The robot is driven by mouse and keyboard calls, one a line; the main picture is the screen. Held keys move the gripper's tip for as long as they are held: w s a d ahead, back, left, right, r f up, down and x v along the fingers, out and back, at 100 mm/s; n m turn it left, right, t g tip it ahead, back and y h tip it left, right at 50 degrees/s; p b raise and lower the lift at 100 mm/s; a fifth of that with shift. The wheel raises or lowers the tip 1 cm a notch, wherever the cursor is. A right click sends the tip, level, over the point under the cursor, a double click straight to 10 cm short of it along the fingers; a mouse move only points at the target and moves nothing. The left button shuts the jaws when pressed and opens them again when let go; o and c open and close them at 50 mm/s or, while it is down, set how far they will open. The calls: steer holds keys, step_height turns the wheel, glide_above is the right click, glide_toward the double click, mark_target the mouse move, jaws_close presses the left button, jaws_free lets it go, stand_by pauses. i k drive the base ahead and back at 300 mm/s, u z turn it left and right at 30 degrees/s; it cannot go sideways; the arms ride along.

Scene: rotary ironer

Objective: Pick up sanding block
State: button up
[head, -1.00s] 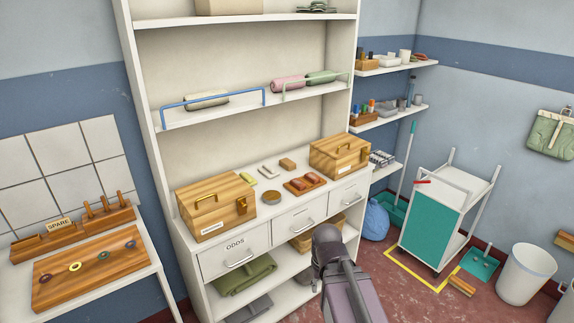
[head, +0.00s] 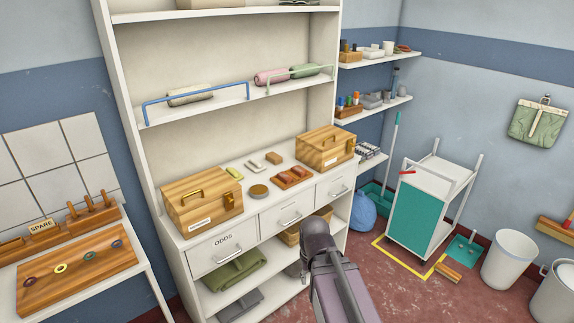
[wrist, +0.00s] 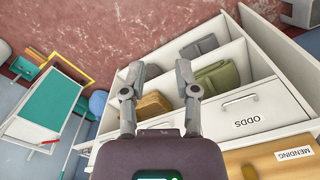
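A small brown block (head: 273,158), which looks most like the sanding block, lies on the cabinet counter between the two wooden boxes. A pale block (head: 253,167) and a yellow-green bar (head: 235,174) lie to its left. I cannot tell for certain which is the sanding block. None of these shows in the wrist view. My gripper (wrist: 160,68) is open and empty, its two fingers apart, pointing toward the cabinet's lower shelves. In the head view my arm is in front of the cabinet, below counter height, and largely hides the gripper.
A wooden box (head: 202,203) and another wooden box (head: 326,148) flank the small items. A round tin (head: 258,191) and a tray of reddish pieces (head: 292,178) sit near the counter's front. Drawers are below. A trolley (head: 421,215) and a bin (head: 508,260) stand right.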

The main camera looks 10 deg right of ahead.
mark_target(273, 157)
steer(key=u, duration=0.2)
steer(key=i, duration=1.8)
steer(key=z, duration=0.3)
